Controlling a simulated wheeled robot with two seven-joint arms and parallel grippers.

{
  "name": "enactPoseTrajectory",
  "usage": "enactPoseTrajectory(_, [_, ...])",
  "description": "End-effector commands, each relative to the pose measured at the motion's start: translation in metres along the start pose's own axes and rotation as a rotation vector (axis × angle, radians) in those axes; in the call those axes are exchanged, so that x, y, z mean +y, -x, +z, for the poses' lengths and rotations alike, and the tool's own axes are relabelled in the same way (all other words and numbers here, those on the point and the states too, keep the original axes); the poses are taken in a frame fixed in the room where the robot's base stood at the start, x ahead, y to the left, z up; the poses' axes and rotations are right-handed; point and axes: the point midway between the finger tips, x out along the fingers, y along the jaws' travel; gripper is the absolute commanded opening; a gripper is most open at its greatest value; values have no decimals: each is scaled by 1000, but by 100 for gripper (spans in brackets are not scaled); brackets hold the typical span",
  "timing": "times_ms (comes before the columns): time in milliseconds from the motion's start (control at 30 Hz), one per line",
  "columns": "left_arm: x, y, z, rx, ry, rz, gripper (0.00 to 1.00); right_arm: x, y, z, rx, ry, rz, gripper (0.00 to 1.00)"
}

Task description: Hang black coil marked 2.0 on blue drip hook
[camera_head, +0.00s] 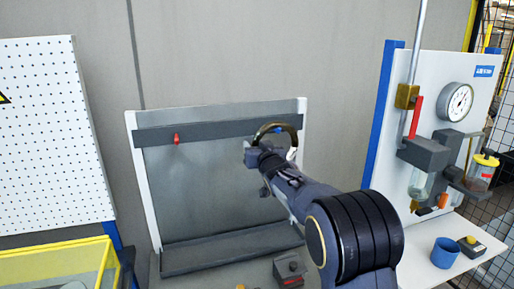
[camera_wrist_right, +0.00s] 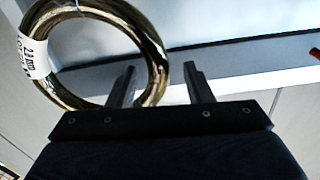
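The coil (camera_head: 263,129), a dark ring with a brassy sheen, is at the upper right of the grey rack, in front of its dark bar. In the right wrist view the coil (camera_wrist_right: 160,62) carries a white label whose print I cannot read surely. A small blue part, likely the blue hook (camera_head: 279,130), shows inside the ring; whether the coil rests on it I cannot tell. My right gripper (camera_head: 251,150) is just below the coil. In the wrist view its fingers (camera_wrist_right: 158,86) stand apart, with the coil's lower right edge seen between them. My left gripper is not in view.
A red hook (camera_head: 176,138) sits on the dark bar (camera_head: 213,131), left of the coil. A tray ledge (camera_head: 230,249) runs along the rack's bottom. A gauge panel (camera_head: 487,92) stands right, with a blue cup (camera_head: 444,252) on its shelf. A yellow-edged bin (camera_head: 60,257) is lower left.

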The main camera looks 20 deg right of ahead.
Motion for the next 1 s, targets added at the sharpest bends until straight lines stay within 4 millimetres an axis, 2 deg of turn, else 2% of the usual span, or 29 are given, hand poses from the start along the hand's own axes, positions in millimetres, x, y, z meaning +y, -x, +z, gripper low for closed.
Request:
enactPoseTrajectory(267, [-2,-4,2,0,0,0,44,0,6,4,-5,-3,2,46])
enactPoseTrajectory(633, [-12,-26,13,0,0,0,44,-1,65,2,1,-3,-2,46])
enactPoseTrajectory(900, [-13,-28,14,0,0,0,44,0,78,2,-4,-3,0,46])
enactPoseTrajectory(1000, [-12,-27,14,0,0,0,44,11,84,11,-41,-31,12,46])
